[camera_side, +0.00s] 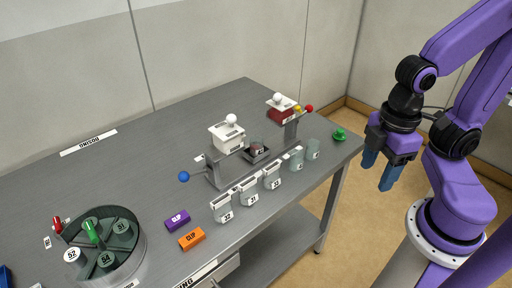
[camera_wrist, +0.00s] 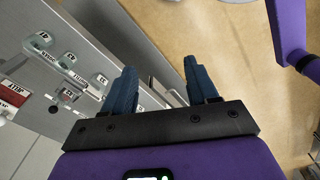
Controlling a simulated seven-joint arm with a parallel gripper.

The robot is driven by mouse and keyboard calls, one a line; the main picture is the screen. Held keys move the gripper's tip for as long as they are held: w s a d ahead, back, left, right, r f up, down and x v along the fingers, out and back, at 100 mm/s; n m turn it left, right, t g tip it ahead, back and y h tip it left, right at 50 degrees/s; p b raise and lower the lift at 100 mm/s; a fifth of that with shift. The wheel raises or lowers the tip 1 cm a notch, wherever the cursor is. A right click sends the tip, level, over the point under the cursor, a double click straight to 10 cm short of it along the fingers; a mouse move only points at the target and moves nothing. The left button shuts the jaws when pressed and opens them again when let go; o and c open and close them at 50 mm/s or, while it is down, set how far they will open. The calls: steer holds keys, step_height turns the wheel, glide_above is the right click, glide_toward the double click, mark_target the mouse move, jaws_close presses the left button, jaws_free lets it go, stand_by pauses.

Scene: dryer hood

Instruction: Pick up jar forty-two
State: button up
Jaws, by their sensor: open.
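Several small glass jars stand in a row along the table's right edge in the side view. The two at the far end are clear greenish glass: one (camera_side: 296,158) has a label that seems to start with 4, and the end one (camera_side: 313,149) has no label I can read. I cannot tell for certain which is jar forty-two. My gripper (camera_side: 377,174) is open and empty, beyond the table's right edge and apart from the jars.
Three nearer jars (camera_side: 247,195) have pale tops. A green knob (camera_side: 339,134) sits at the far corner. A round jar carousel (camera_side: 128,262), purple block (camera_side: 178,220) and orange block (camera_side: 192,239) are nearer.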

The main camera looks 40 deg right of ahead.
steer(key=o, duration=0.4)
steer(key=shift+c, duration=0.2)
